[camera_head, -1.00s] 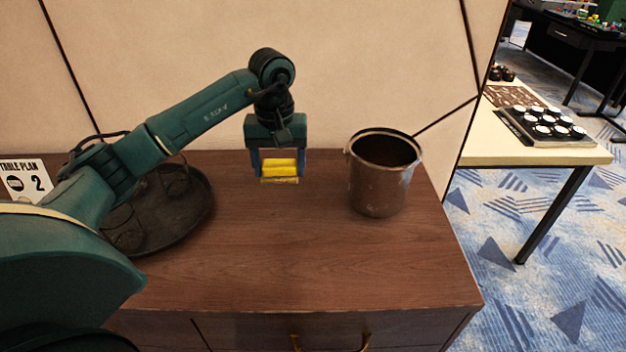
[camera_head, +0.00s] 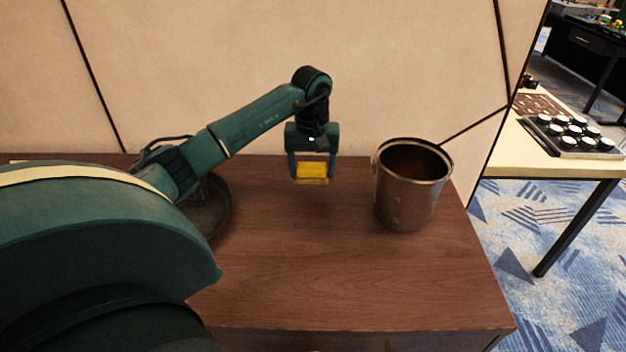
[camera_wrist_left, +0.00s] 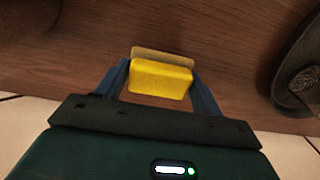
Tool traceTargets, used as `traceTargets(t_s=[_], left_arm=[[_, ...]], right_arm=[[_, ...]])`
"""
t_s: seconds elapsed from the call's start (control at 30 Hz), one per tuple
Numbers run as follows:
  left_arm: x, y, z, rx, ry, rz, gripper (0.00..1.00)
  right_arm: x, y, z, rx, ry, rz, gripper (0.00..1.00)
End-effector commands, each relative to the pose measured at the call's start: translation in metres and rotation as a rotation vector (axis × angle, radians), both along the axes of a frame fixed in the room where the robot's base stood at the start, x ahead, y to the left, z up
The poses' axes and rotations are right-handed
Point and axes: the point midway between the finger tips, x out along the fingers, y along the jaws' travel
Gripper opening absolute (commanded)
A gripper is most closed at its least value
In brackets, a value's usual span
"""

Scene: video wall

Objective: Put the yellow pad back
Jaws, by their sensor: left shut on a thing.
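The yellow pad (camera_head: 312,171) is a small yellow block with a duller yellow-brown layer along one side. My left gripper (camera_head: 312,168) is shut on it, one blue finger at each end. The pad appears held above the wooden cabinet top, left of the metal bucket; the exact height is hard to tell. In the left wrist view the pad (camera_wrist_left: 161,79) sits between the fingertips of the left gripper (camera_wrist_left: 162,76), with bare wood behind it. My right gripper is not in view.
A dented metal bucket (camera_head: 408,196) stands open on the cabinet top (camera_head: 330,270), right of my gripper. A dark round tray (camera_head: 208,215) is partly hidden behind my left arm. A wall closes the back. The front middle of the top is clear.

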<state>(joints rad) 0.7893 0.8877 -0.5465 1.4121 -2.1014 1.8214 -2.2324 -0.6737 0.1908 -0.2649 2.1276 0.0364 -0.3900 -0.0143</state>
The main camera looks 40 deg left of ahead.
Motion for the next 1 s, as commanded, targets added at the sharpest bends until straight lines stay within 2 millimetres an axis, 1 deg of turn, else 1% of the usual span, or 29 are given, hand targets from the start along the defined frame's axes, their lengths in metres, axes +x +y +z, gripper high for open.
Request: traceTargets(t_s=[0.13, 0.3, 0.57, 0.67, 0.7, 0.93, 0.97, 1.0], left_arm=[[-0.001, 0.000, -0.013, -0.002, 0.004, 0.000, 0.46], [-0.001, -0.001, -0.037, -0.001, 0.002, 0.000, 0.46], [0.000, 0.000, -0.039, 0.000, -0.001, 0.000, 0.46], [0.000, 0.000, -0.043, 0.001, 0.000, 0.000, 0.46], [0.000, 0.000, -0.043, 0.001, 0.000, 0.000, 0.68], [0.000, 0.000, -0.042, 0.000, 0.000, 0.000, 0.87], [0.000, 0.000, -0.042, 0.000, 0.000, 0.000, 0.89], [0.000, 0.000, -0.042, 0.000, 0.000, 0.000, 0.89]], right_arm=[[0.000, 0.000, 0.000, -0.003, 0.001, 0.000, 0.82], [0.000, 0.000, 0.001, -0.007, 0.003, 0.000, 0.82], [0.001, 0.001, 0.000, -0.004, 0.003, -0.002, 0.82], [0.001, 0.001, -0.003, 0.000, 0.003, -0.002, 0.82], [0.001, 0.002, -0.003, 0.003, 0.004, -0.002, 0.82], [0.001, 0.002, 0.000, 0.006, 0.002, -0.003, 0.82], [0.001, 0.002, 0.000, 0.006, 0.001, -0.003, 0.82], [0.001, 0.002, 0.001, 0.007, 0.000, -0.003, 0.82]])
